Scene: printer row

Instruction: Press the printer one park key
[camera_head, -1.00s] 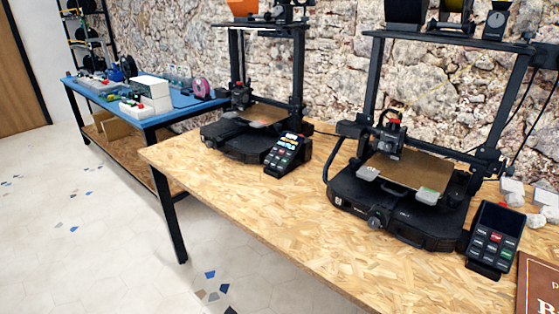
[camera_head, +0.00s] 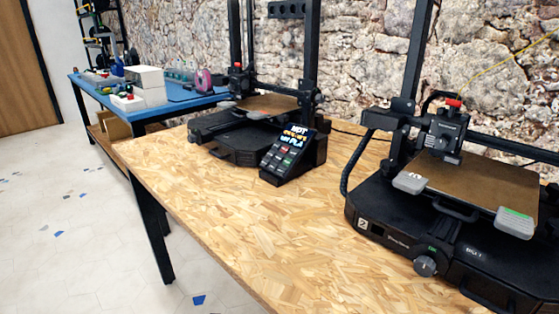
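Two black printers stand on a chipboard table. The farther printer (camera_head: 240,135) is left of centre, with a black control panel (camera_head: 287,154) at its front right corner. That panel has a lit screen with coloured text and several small keys; the key labels are too small to read. The nearer printer (camera_head: 385,212) fills the right side and is cut off by the frame edge. It has a brown bed and a round knob (camera_head: 426,266) on its front. I cannot tell which printer is printer one. Neither of my grippers is in view.
The chipboard table (camera_head: 225,222) is bare along its front left. A blue table (camera_head: 177,104) with a white box (camera_head: 149,86) and small items stands at the back left. Pale tiled floor (camera_head: 60,220) is open at the left. A stone wall stands behind the printers.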

